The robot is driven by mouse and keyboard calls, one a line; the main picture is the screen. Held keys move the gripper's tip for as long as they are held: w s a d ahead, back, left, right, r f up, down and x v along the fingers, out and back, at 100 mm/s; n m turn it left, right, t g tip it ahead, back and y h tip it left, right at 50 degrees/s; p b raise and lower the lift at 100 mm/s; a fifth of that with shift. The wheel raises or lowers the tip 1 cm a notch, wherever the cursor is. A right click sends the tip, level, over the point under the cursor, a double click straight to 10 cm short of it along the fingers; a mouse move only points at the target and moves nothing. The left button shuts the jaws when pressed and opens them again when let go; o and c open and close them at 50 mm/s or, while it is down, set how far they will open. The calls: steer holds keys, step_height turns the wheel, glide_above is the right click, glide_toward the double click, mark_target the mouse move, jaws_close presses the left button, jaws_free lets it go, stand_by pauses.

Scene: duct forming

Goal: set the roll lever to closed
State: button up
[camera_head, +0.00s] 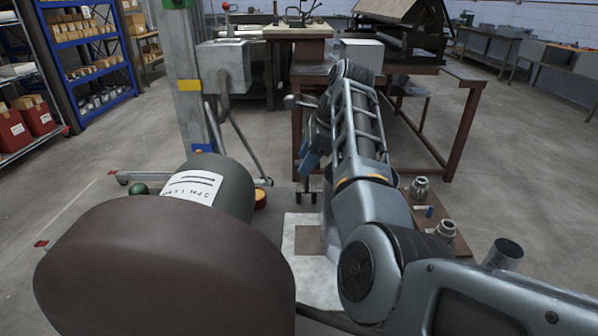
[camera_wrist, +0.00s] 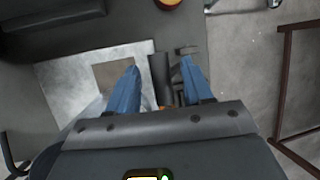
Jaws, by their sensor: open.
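My gripper (camera_head: 307,168) is seen from the side in the head view, with its blue fingers pointing down. In the wrist view the two blue fingers (camera_wrist: 160,75) are apart, with a dark upright handle (camera_wrist: 158,72) between them. This handle looks like the roll lever, but I cannot tell for sure or read its setting. Whether the fingers touch it is unclear. A second dark, T-topped piece (camera_wrist: 187,50) stands by the right fingertip. In the head view, small dark posts (camera_head: 305,192) show below the fingers, partly hidden by my arm.
A large brown and grey cylinder body (camera_head: 165,255) with a label fills the lower left. A pale plate (camera_head: 305,270) lies below my gripper. Metal fittings (camera_head: 420,188) sit on a brown surface at right. A workbench (camera_head: 300,32) stands behind; open floor lies right.

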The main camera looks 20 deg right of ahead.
mark_target(307, 180)
steer(key=shift+x, duration=2.35)
jaws_close()
